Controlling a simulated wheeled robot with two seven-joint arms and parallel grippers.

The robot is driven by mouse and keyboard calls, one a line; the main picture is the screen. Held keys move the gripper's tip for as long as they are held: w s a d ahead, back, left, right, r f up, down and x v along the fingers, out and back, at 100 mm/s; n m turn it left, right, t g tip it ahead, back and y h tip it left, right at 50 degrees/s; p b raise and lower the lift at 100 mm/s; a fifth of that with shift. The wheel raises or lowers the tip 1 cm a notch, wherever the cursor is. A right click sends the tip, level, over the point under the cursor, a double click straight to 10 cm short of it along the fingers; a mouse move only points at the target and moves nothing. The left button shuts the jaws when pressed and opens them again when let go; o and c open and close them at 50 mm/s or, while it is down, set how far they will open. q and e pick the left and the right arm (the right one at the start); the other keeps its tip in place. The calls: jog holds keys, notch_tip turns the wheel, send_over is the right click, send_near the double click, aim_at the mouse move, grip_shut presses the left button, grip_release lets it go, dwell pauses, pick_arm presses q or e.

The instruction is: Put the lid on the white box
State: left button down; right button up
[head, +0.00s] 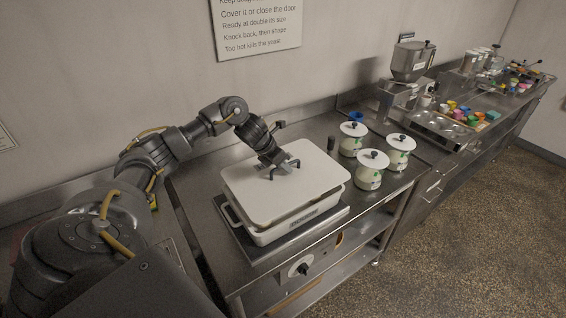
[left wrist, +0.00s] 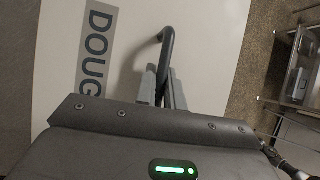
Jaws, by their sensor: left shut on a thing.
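The white lid (head: 310,168) is a flat rounded rectangle over the white box (head: 285,231), which stands on the steel bench. My left gripper (head: 283,168) is shut on the lid's dark handle near the lid's middle. The left wrist view shows the bent handle (left wrist: 167,45) between the fingers (left wrist: 163,92), with the lid's pale top and a grey label reading "DOUG" beside it. The box's near wall and a side handle show below the lid. I cannot tell whether the lid touches the box rim all round. My right gripper is not in view.
The box is on a dark flat plate (head: 258,254) on the bench. Several white lidded pots, one of them the front pot (head: 370,172), stand right of it. A steel hopper machine (head: 412,62) and colourful small items (head: 460,112) are farther right.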

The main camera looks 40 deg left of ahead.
aim_at(279, 175)
pick_arm(q)
jog(key=shift+a, duration=0.35)
jog(key=shift+f, duration=0.1)
jog(key=shift+f, duration=0.1)
jog(key=shift+f+b, duration=1.4)
jog(key=shift+f, duration=0.55)
jog(key=shift+f+b, duration=0.35)
jog(key=shift+b, duration=0.1)
jog(key=shift+s, duration=0.25)
jog(key=shift+f+b, duration=0.2)
jog(key=shift+b, duration=0.25)
